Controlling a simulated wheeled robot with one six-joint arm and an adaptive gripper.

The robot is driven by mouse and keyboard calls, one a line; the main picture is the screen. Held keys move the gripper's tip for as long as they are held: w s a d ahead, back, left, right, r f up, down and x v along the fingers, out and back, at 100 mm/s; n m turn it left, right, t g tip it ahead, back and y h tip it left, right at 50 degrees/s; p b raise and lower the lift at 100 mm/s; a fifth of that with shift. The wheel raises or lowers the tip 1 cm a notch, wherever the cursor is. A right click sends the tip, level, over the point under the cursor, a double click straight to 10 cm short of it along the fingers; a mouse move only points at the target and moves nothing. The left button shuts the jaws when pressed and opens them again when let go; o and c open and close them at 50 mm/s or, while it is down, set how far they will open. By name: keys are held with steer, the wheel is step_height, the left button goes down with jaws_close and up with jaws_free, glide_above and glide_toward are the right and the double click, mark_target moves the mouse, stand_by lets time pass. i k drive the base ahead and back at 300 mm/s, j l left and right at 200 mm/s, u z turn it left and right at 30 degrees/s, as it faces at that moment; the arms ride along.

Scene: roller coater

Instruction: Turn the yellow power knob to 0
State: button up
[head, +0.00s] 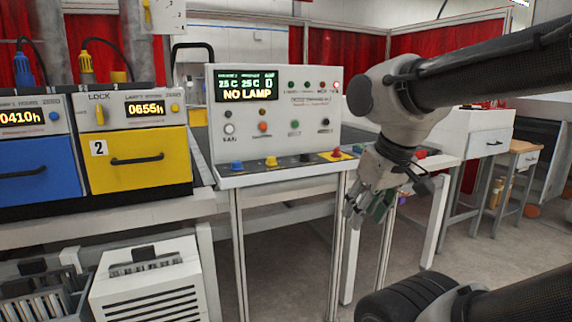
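A yellow knob (147,11) sits on a white panel at the top left, cut by the frame's top edge; small marks beside it are too small to read surely. Another yellow knob (99,115) stands upright under the word LOCK on the yellow lamp unit, and a small yellow knob (174,108) is right of its 0655h display. I cannot tell from lettering which is the power knob. My gripper (362,212) hangs pointing down at the right, in front of the control console's right end, well apart from these knobs. Its finger gap is unclear, and I see nothing held.
The white control console (278,140) shows NO LAMP; blue, yellow, black and red buttons line its front ledge. A blue drawer unit (38,180) and yellow drawer unit (135,172) stand left. A white slatted box (150,285) is below. Bare floor (285,255) shows under the console.

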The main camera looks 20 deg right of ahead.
mark_target(271, 160)
steer(key=i+l, duration=0.45)
steer(key=i, duration=0.15)
steer(key=i+l, duration=0.5)
steer(key=i, duration=0.05)
